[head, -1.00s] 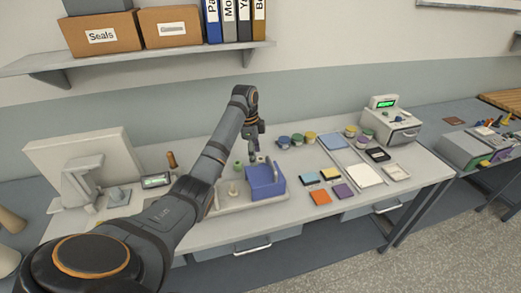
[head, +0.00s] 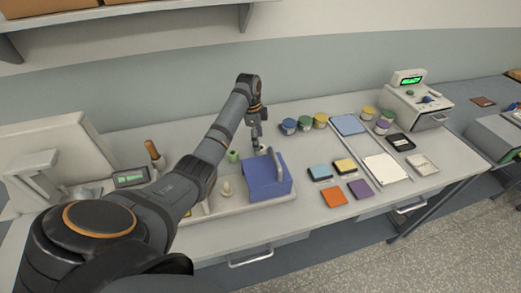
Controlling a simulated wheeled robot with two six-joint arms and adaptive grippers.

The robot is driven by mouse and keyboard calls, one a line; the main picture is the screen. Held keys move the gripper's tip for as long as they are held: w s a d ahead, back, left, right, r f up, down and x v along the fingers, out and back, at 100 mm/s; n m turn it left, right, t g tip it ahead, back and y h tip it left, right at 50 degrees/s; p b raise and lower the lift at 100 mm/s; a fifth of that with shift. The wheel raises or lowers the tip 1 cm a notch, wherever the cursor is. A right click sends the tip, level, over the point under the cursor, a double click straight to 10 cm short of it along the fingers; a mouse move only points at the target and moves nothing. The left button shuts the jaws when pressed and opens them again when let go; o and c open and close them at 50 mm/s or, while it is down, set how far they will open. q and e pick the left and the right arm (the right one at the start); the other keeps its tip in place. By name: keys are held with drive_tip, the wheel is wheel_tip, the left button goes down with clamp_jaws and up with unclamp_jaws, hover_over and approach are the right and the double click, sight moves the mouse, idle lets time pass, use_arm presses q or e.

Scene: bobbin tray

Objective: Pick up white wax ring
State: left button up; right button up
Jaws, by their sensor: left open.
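My left gripper (head: 257,146) points down just behind the blue box (head: 268,183), over the back of the pale tray (head: 238,210); it is open and looks empty. A green bobbin (head: 233,156) stands left of the gripper, apart from it. A cream, peg-like piece (head: 226,188) stands in the tray left of the blue box. I cannot make out a white wax ring for certain; the blue box and my left arm hide part of the tray. My right gripper is not in view.
A small green-lit display (head: 130,178) and a brown-handled tool (head: 154,154) stand left of the tray. Several lidded jars (head: 304,124) are behind right. Coloured square pads (head: 333,196) and a white sheet (head: 385,168) lie to the right. A shelf overhangs the back.

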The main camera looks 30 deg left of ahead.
use_arm(q)
drive_tip(key=shift+d+f, duration=0.15)
drive_tip(key=shift+f, duration=0.05)
drive_tip(key=f, duration=0.1)
drive_tip(key=f+p, duration=0.1)
drive_tip(key=f, duration=0.2)
drive_tip(key=shift+w+d, duration=0.1)
drive_tip(key=shift+d, duration=0.25)
drive_tip(key=shift+w+f, duration=0.1)
drive_tip(key=shift+f, duration=0.25)
drive_tip(key=shift+c, duration=0.8)
drive_tip(key=c, duration=0.9)
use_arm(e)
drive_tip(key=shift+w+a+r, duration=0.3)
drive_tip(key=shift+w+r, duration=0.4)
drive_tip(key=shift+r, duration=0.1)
